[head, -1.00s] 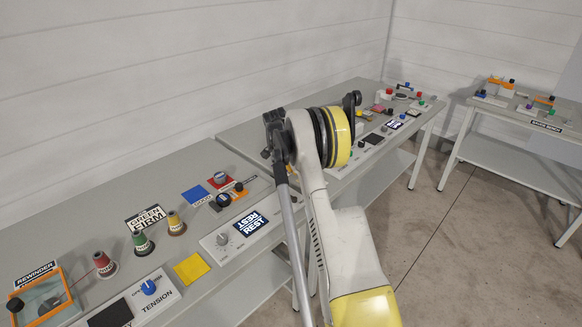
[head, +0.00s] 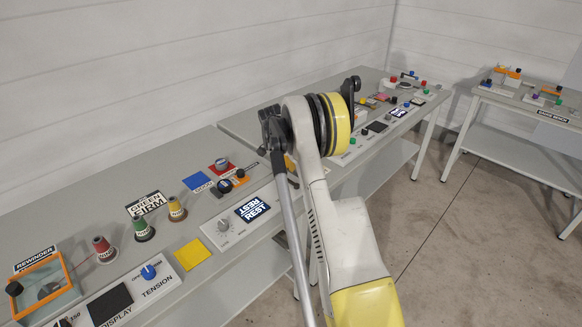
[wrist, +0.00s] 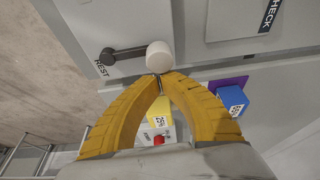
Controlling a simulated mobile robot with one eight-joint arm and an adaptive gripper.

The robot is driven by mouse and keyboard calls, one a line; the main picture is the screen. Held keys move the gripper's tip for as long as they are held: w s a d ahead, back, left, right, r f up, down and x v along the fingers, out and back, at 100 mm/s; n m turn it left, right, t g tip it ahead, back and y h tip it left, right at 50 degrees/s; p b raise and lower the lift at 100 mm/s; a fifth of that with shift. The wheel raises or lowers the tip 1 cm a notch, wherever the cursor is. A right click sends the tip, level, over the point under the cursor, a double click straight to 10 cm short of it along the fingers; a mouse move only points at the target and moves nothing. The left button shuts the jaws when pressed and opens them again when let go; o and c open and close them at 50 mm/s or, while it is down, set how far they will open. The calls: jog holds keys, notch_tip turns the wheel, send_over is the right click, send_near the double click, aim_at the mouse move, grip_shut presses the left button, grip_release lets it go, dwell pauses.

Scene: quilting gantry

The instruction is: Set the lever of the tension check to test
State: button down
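The tension check shows in the wrist view as a pale panel with a CHECK label (wrist: 270,15) and a REST label (wrist: 101,68). Its lever (wrist: 130,51) is a dark bar between a black ball at the REST label and a round white part (wrist: 159,56). The black end points to REST; no test label shows. My gripper (wrist: 160,75) has its two yellow fingers brought together at the tips, just below the white part in the picture. Nothing shows between the tips; I cannot tell whether they touch the white part. The head view does not show my gripper clearly.
In the wrist view a blue block (wrist: 233,100) on a purple patch and a yellow block (wrist: 159,112) lie near the fingers.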

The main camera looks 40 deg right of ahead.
aim_at(283, 170)
jog(key=shift+w+a+n, duration=0.15)
jog(key=shift+a+n, duration=0.25)
jog(key=shift+n, duration=0.2)
jog(key=shift+a+n+t, duration=0.25)
jog(key=shift+n+t, duration=0.15)
jog(key=shift+n, duration=0.1)
jog(key=a+n, duration=0.2)
jog(key=n, duration=0.1)
jog(key=shift+w+t+y, duration=0.1)
jog(key=shift+t+y, duration=0.2)
jog(key=shift+t, duration=0.1)
jog(key=n, duration=0.1)
jog(key=a+n, duration=0.1)
jog(key=a+n+t, duration=0.1)
jog(key=shift+s+a+n+y, duration=0.1)
jog(key=shift+s+n+y, duration=0.2)
jog(key=shift+y, duration=0.1)
jog(key=shift+a, duration=0.35)
jog(key=shift+s, duration=0.1)
